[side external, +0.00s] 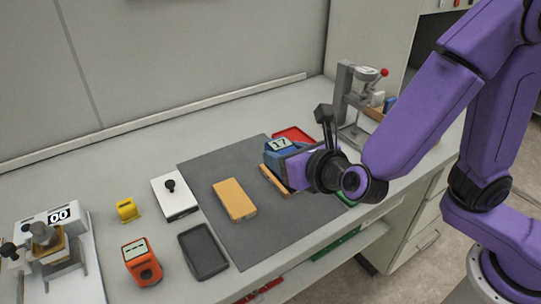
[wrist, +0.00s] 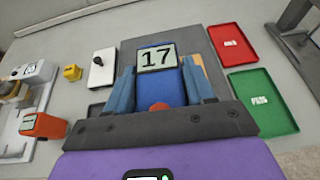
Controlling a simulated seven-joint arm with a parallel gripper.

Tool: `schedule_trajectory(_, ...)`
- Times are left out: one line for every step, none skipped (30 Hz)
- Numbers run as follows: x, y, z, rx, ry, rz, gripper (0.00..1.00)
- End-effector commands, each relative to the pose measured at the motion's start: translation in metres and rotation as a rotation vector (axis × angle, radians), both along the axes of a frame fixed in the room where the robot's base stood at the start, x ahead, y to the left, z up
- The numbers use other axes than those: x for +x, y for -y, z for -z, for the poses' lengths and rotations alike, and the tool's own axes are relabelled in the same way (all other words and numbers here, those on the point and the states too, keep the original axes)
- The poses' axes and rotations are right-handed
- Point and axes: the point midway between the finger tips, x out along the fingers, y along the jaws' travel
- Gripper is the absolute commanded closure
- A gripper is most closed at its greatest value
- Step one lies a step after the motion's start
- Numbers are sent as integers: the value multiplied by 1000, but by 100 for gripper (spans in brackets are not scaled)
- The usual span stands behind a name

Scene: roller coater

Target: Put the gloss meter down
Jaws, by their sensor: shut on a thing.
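The gloss meter, a blue block with a pale display reading 17, is in my gripper in the side external view (side external: 278,147) and the wrist view (wrist: 157,57). My gripper (side external: 291,160) is shut on it, with one finger on each side in the wrist view (wrist: 160,82). It is over the right part of the grey mat (side external: 215,165). I cannot tell from these views whether its underside touches anything. A tan block (side external: 234,200) lies on the mat, and another tan piece (side external: 273,180) shows partly beside my gripper.
A red tray (wrist: 232,45) and a green tray (wrist: 262,100) lie to the right. A dark tray (side external: 203,250), orange device (side external: 141,262), white plate with black knob (side external: 182,205) and yellow block (side external: 127,209) are left. A grey stand (side external: 343,95) is behind.

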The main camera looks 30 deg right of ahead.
Motion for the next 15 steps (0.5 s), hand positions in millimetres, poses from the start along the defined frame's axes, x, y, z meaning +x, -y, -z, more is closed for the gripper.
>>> schedule_trajectory(-2,2,-2,1,2,-1,97)
schedule_trajectory(-3,3,-2,1,2,-1,97)
schedule_trajectory(-4,5,-3,1,1,-1,97)
schedule_trajectory(-4,8,-3,1,1,0,97)
schedule_trajectory(-4,11,-3,1,1,1,97)
schedule_trajectory(-4,15,-4,0,1,1,97)
schedule_trajectory(-3,19,-4,0,1,2,97)
schedule_trajectory(-3,23,-4,0,2,1,97)
schedule_trajectory(-2,29,-4,1,2,0,97)
schedule_trajectory(-2,34,-5,1,2,-1,97)
schedule_trajectory(-2,40,-5,1,3,-1,97)
schedule_trajectory(-2,47,-5,1,3,-1,97)
schedule_trajectory(-2,53,-5,1,2,-1,97)
schedule_trajectory(-2,59,-5,0,2,-1,97)
schedule_trajectory(-3,66,-5,1,3,-3,97)
